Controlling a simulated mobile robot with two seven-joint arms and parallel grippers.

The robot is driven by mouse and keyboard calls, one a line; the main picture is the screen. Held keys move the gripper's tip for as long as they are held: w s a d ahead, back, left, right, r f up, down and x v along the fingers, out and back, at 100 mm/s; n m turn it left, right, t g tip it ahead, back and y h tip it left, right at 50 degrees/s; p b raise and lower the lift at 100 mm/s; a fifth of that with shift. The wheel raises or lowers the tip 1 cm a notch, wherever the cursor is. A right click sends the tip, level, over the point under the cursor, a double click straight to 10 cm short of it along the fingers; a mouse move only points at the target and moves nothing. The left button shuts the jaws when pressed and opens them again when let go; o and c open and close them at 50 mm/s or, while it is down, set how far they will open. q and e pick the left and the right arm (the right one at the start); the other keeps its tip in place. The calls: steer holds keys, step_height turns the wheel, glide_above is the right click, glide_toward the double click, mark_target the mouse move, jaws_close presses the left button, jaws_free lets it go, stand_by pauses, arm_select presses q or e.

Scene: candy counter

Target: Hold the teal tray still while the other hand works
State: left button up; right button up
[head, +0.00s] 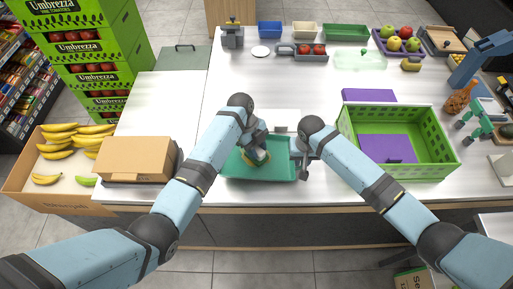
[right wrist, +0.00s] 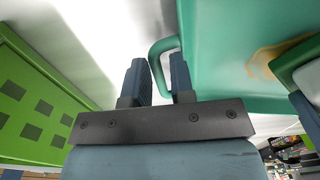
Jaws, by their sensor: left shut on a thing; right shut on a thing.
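The teal tray (head: 284,171) lies flat on the counter near its front edge. My left gripper (head: 257,149) is over the tray, shut on a small yellow-green thing, perhaps a sponge (head: 259,160), mostly hidden by the gripper. A yellowish smear (right wrist: 275,55) shows on the tray. I cannot tell whether the held thing touches the tray.
A green crate (head: 432,172) with a purple panel stands close to the right. A cardboard box (head: 135,157) is at the left. Small bins, a tomato tray (head: 285,54) and a fruit tray (head: 383,50) line the back. The counter's middle is mostly clear.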

steer(key=shift+s+f, duration=0.45)
steer(key=shift+f, duration=0.15)
steer(key=o, duration=0.8)
steer(key=r, duration=0.9)
steer(key=shift+w, duration=0.3)
